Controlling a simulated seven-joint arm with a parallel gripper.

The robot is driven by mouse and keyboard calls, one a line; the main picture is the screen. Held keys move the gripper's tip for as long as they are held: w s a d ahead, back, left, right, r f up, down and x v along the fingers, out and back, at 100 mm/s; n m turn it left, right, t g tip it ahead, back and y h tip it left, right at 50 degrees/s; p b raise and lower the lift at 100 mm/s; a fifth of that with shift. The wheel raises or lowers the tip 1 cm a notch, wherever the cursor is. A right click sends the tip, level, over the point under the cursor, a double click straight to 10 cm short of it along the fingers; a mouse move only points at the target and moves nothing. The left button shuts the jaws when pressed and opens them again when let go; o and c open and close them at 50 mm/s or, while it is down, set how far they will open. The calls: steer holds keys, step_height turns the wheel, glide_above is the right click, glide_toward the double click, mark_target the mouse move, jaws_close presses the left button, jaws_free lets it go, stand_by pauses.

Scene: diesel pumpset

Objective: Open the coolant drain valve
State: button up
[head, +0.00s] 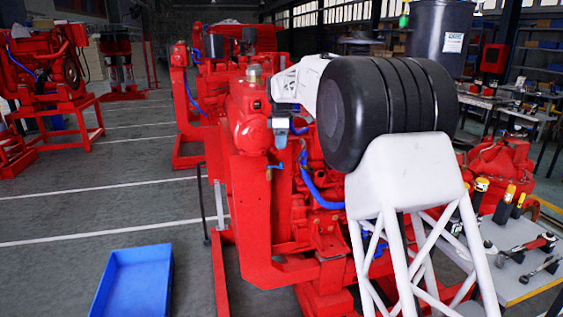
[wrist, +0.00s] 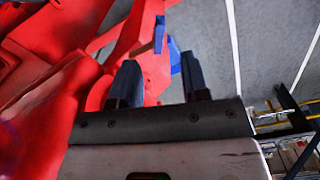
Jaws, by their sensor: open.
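A small blue lever (head: 276,167), which looks like the coolant drain valve's handle, sits on the side of the red pumpset (head: 243,200) in the head view. In the wrist view the blue lever (wrist: 159,34) shows beyond the fingertips, near the gap between them. My gripper (head: 281,142) points down just above the lever in the head view. In the wrist view my gripper (wrist: 159,61) has its two dark fingers apart, with nothing clearly held. The valve body is hard to make out, and I cannot tell whether the fingers touch the lever.
Blue hoses (head: 318,190) run along the engine behind the lever. A blue bin (head: 133,281) lies on the floor at the lower left. A grey bench with tools (head: 520,240) stands at the right.

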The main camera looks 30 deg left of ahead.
steer(key=shift+f, duration=0.15)
steer(key=shift+f, duration=3.75)
jaws_close()
